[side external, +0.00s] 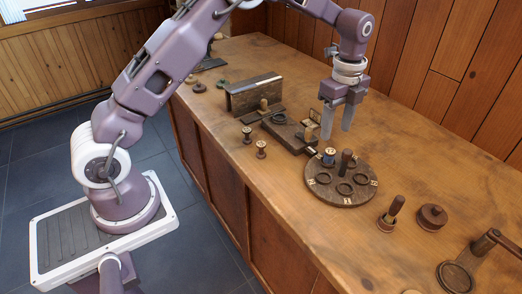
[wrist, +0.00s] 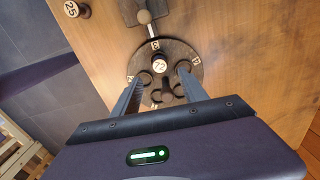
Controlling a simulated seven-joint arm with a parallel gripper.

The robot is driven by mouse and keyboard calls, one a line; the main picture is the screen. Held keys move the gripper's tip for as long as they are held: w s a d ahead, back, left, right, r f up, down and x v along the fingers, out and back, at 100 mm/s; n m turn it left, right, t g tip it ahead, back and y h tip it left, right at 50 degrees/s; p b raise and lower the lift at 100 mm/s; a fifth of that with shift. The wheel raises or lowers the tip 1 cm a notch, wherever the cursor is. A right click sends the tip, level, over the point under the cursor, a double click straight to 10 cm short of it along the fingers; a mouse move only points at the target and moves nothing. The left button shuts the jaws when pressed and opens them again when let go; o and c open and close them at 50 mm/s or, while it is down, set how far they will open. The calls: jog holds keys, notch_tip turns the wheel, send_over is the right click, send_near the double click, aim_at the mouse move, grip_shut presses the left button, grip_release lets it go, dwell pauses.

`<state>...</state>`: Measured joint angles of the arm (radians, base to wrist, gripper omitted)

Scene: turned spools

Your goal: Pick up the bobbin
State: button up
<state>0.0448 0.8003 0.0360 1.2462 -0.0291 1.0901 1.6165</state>
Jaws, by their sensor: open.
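A small bobbin (side external: 328,156) with a bluish winding stands upright at the back edge of a round dark turntable (side external: 322,197). In the wrist view the pale, numbered top of the bobbin (wrist: 160,64) shows between the fingertips; its last digit is hard to read. My gripper (side external: 336,133) is open, points down and is empty, above the back part of the turntable. In the wrist view my gripper (wrist: 160,73) has one finger on each side of the bobbin in the picture. The fingers look higher than the bobbin and apart from it.
The turntable carries several ring seats and an upright dark post (side external: 346,162). Two more spools (side external: 261,149) stand to the left. A dark block with a rail (side external: 253,95) lies behind. A handled tool (side external: 391,213), a round lidded piece (side external: 432,217) and a crank (side external: 478,250) stand at right.

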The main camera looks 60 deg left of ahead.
jog(key=s+a+f+m, duration=0.15)
jog(key=s+a, duration=0.25)
jog(key=a, duration=0.4)
jog(key=m, duration=0.3)
send_over(261, 144)
jog(key=w, duration=0.2)
jog(key=shift+s+f, duration=0.25)
jog(key=shift+f, duration=0.75)
jog(key=shift+m, duration=0.25)
jog(key=f, duration=0.3)
jog(key=s+f, duration=0.1)
jog(key=f, duration=0.3)
jog(key=shift+s+f, duration=0.1)
jog(key=shift+s, duration=0.1)
grip_shut()
